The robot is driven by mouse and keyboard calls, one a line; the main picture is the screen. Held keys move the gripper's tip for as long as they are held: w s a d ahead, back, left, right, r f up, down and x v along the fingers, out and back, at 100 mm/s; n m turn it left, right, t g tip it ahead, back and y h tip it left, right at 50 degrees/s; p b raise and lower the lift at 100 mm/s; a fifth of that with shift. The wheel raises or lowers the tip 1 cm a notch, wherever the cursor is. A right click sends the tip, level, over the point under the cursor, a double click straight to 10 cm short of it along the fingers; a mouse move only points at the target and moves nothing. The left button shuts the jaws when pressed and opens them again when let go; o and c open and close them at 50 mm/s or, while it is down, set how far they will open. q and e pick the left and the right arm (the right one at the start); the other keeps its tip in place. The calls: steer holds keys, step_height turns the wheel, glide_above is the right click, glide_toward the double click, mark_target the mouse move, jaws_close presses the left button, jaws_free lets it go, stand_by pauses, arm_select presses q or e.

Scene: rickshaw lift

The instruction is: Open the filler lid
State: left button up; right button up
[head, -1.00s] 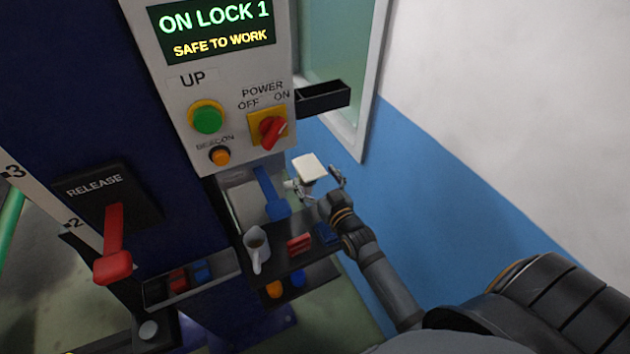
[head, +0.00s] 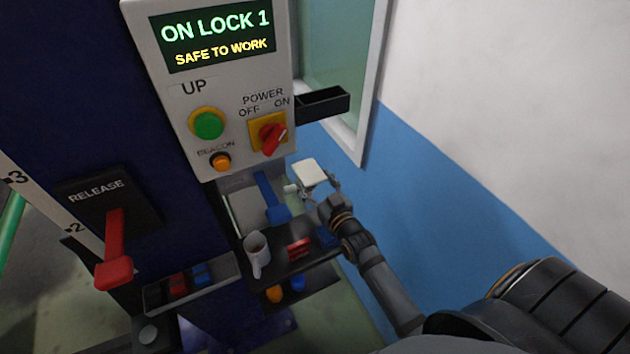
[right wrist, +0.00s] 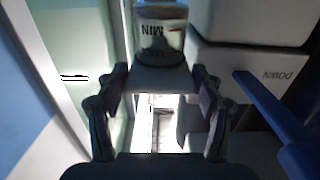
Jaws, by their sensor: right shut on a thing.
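A pale, square filler lid (head: 310,173) shows below the control panel in the head view. My right gripper (head: 313,187) is at it, with its fingers around its near side. In the right wrist view, a pale flat piece, apparently the lid (right wrist: 160,79), lies between the fingertips of my right gripper (right wrist: 160,86), which is shut on it. A reservoir (right wrist: 160,35) with an upside-down MIN mark is just beyond; its top is cut off. The fingers are small in the head view and partly hide the lid's edge. My left gripper is not in view.
A blue lever (head: 270,198) stands left of the lid. The control panel (head: 180,100) is above left. A blue and white wall (head: 420,170) bounds the right.

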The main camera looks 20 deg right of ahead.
mark_target(314, 179)
steer(key=r+g+p, duration=0.1)
steer(key=p, duration=0.2)
steer(key=r+g+p, duration=0.1)
steer(key=p, duration=0.3)
steer(key=r+g+p, duration=0.1)
steer(key=p, duration=0.3)
steer(key=shift+w+r+g, duration=0.3)
steer(key=shift+r, duration=0.1)
steer(key=shift+w+r+g+p, duration=0.2)
steer(key=shift+g+p, duration=0.15)
steer(key=shift+g, duration=0.25)
steer(key=shift+w+r+g, duration=0.35)
steer(key=shift+r+g, duration=0.05)
steer(key=shift+g, duration=0.6)
steer(key=o, duration=1.7)
